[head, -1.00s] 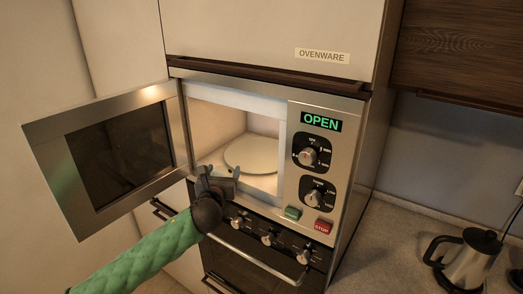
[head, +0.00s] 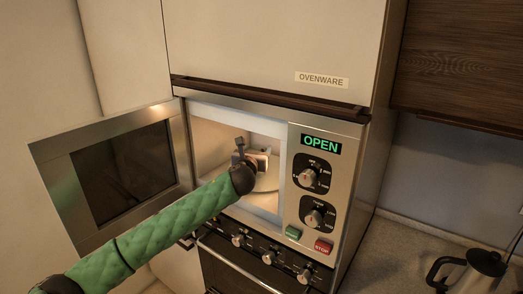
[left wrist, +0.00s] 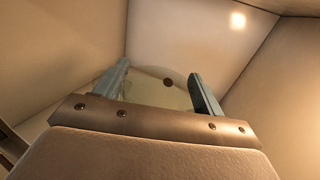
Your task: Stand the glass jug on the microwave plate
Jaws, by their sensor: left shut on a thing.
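The microwave's inside shows through its open front. The pale round plate (head: 270,183) lies on the microwave floor, partly covered by my left gripper and arm. My left gripper (head: 251,153) reaches into the opening, above the plate in the picture. In the left wrist view its two grey fingers (left wrist: 160,76) stand apart with a pale, see-through rounded shape between them, which looks like the glass jug (left wrist: 152,92). The gripper is shut on it. In the head view the jug is hard to make out, and I cannot tell whether it touches the plate. My right gripper is not in view.
The microwave door (head: 115,175) is swung wide open to the left. The control panel (head: 316,185) with knobs and buttons, its display reading OPEN, borders the opening on the right. An oven with knobs (head: 268,257) is below. A metal kettle (head: 474,272) stands on the counter at right.

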